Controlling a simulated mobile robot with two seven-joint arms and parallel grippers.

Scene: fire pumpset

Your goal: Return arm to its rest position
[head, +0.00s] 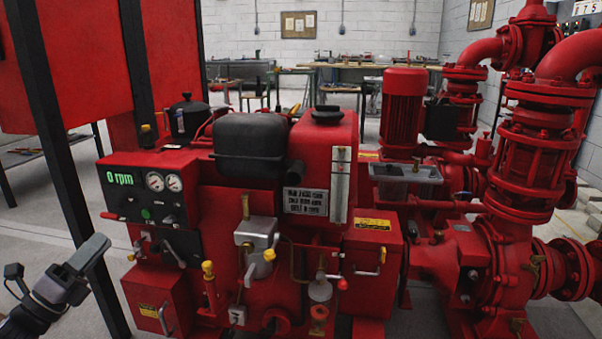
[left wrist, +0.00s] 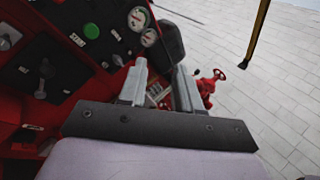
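My left gripper (head: 88,256) is at the lower left of the head view, in front of and left of the red pumpset (head: 250,185). Its two grey fingers show in the left wrist view (left wrist: 161,72), apart, with a clear gap and nothing held between them. The control panel (head: 143,197) is to the right of this gripper in the head view, and its display reads 0 rpm. In the head view there is visible space between the gripper and the panel. My right gripper is not in view.
A dark upright post (head: 65,165) stands just behind my left gripper. Valves, levers and a red box (head: 372,258) jut from the pumpset's front. Large red pipes (head: 525,150) fill the right side. Workbenches (head: 345,68) stand at the back. Light floor shows at the lower left.

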